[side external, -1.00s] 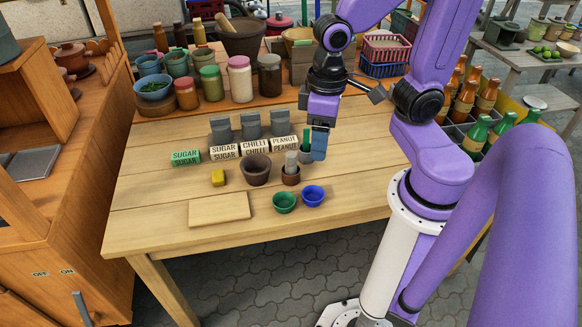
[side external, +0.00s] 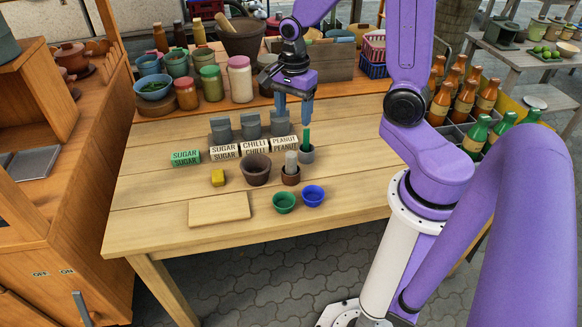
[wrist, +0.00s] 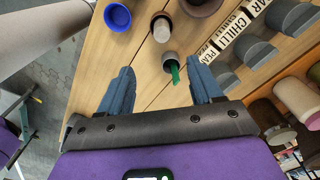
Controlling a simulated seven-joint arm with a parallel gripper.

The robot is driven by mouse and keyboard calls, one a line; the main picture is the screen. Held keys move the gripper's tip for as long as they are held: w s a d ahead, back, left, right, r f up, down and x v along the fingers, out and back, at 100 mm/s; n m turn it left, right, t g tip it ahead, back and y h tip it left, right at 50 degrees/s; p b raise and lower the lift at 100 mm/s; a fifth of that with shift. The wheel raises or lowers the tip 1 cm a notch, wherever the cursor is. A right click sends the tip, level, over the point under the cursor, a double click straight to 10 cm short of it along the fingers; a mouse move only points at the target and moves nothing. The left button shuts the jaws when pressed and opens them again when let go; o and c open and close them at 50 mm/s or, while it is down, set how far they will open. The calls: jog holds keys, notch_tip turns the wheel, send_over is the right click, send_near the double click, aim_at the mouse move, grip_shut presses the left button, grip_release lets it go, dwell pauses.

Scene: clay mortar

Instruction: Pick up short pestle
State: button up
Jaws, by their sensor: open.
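A pale grey, blunt-ended pestle (side external: 291,159) stands in a small brown cup (side external: 291,178) on the wooden table. In the wrist view this pestle (wrist: 162,29) is beyond my fingertips. A thin green stick (side external: 306,138) leans in a small grey cup (side external: 306,155) just behind it. The grey cup (wrist: 171,60) with its green stick lies between and just ahead of my fingers in the wrist view. My gripper (side external: 294,112) is open and empty, pointing down above and behind the two cups. Its blue fingers (wrist: 163,85) are spread apart.
A brown clay mortar (side external: 256,172) stands left of the brown cup. Green (side external: 284,202) and blue (side external: 313,196) bowls sit in front. Grey containers with labels (side external: 254,147) line up behind. A board (side external: 219,209) and yellow block (side external: 218,177) lie left. The table's right side is clear.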

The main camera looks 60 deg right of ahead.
aim_at(291, 154)
notch_tip(291, 154, down, 11)
jog(key=shift+r, duration=0.1)
jog(key=shift+w+a+f, duration=0.1)
jog(key=shift+f, duration=1.35)
jog(key=shift+w+a+f, duration=0.1)
jog(key=shift+f, duration=1.3)
jog(key=c, duration=1.2)
